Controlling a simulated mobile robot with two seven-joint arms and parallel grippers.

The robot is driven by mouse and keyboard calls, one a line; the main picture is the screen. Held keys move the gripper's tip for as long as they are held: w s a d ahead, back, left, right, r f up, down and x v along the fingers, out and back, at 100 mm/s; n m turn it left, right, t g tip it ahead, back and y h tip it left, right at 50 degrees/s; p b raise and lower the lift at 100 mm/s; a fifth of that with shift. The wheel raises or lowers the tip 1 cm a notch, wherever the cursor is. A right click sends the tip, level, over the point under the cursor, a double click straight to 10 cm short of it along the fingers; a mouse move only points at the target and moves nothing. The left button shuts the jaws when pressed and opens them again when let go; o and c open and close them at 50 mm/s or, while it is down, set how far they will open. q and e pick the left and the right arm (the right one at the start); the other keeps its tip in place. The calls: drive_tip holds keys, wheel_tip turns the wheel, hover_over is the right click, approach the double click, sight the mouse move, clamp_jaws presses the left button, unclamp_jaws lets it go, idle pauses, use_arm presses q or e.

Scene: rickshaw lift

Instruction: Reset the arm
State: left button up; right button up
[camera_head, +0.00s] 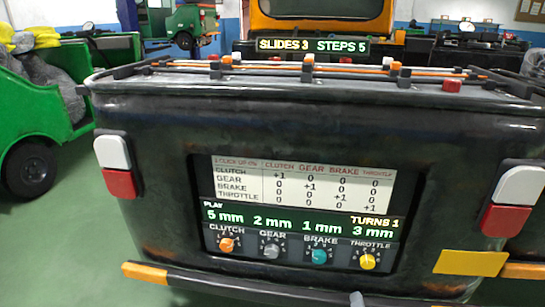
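A dark panel (303,212) on the rickshaw's black rear shows a click table and green readings of 5, 2, 1 and 3 mm, with "TURNS 1". Below the readings sit an orange clutch knob (225,244), a grey gear knob (271,251), a teal brake knob (319,256) and a yellow throttle knob (367,261). A sign (313,45) above reads "SLIDES 3 STEPS 5". Neither of my grippers can be made out. A small grey tip (357,299) shows at the bottom edge; I cannot tell what it belongs to.
Orange rods with dark clamps (308,75) and red blocks (452,85) lie along the rickshaw's top. A bumper (255,286) with orange ends crosses below the panel. A green vehicle (40,108) stands at left, with clear green floor (70,240) in front.

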drive_tip(key=s+a+r+n+g+y, duration=0.3)
drive_tip(key=s+a+r+n, duration=0.1)
drive_tip(key=s+a+n, duration=0.3)
drive_tip(key=s+a+r+n+g+y, duration=0.25)
drive_tip(key=s+a+r+n, duration=0.2)
drive_tip(key=s+n, duration=0.3)
use_arm(q)
drive_tip(key=s+a+r+y+p, duration=0.1)
drive_tip(key=a+r+p, duration=0.3)
drive_tip(key=r+p, duration=0.9)
drive_tip(key=s+p, duration=0.1)
drive_tip(key=p, duration=0.6)
drive_tip(key=shift+r, duration=0.25)
use_arm(e)
drive_tip(key=s+d+r+h, duration=0.1)
drive_tip(key=d+r, duration=0.1)
drive_tip(key=r, duration=0.4)
drive_tip(key=s+d+r, duration=0.1)
drive_tip(key=d+r, duration=0.1)
drive_tip(key=r, duration=0.5)
drive_tip(key=shift+s+d+r+g+h, duration=0.15)
drive_tip(key=shift+s+r+g+h, duration=0.2)
drive_tip(key=shift+s+g, duration=0.1)
